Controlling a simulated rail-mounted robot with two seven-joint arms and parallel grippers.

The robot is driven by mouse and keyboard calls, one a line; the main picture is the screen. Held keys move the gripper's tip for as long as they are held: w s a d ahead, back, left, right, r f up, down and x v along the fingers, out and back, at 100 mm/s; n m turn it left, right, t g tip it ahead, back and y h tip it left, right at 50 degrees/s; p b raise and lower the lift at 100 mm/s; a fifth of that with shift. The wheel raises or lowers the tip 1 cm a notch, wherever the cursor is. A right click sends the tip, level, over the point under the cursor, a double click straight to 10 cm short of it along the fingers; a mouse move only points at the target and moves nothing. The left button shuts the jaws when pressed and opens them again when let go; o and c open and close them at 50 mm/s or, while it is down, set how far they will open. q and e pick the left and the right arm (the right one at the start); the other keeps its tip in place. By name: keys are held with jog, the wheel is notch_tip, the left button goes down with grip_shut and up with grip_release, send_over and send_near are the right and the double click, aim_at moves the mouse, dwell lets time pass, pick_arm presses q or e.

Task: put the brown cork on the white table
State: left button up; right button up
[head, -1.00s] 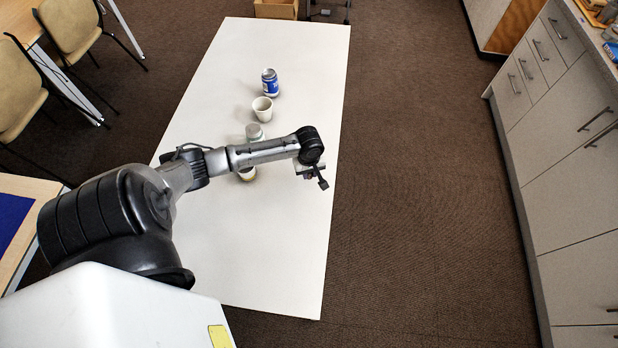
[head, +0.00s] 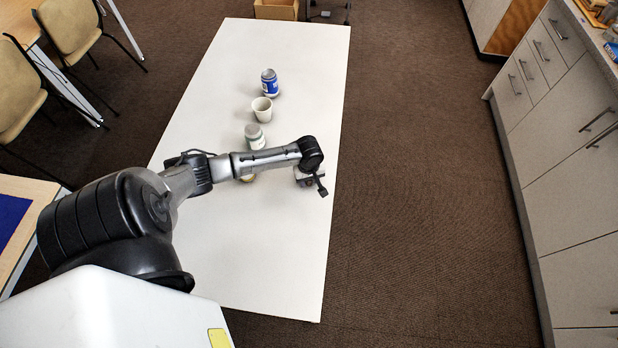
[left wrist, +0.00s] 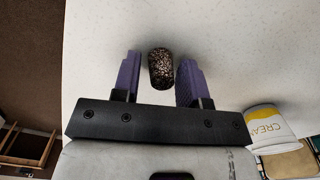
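The brown cork (left wrist: 160,70) is a small, dark speckled cylinder in the left wrist view, at the white table (left wrist: 230,50). It lies between the two purple fingers of my left gripper (left wrist: 160,73). The fingers are apart, with a gap on the cork's left and a narrower one on its right. In the head view my left gripper (head: 311,184) hangs over the right side of the white table (head: 270,260), and the cork cannot be made out there. I cannot tell the exact height of the cork. My right gripper is in neither view.
A blue can (head: 270,84), a white cup (head: 262,109) and a pale jar (head: 254,138) stand in a row on the table. A cardboard box (head: 276,10) is beyond the far edge. The table's near part is clear.

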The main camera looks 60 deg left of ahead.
pick_arm(q)
jog(key=shift+o, duration=0.5)
notch_tip(320, 180, up, 12)
jog(key=p, duration=0.3)
jog(key=s+d+f+m+t, duration=0.1)
jog(key=s+d+m, duration=0.35)
jog(key=d, duration=0.35)
jog(key=s+d+f+m, duration=0.2)
jog(key=s+d+m, duration=0.25)
jog(key=d, duration=0.35)
jog(key=s+d+r+m+t, duration=0.2)
jog(key=s+d+r+m, duration=0.5)
jog(key=s+m, duration=0.1)
jog(key=shift+d+t, duration=0.2)
jog(key=shift+t, duration=0.1)
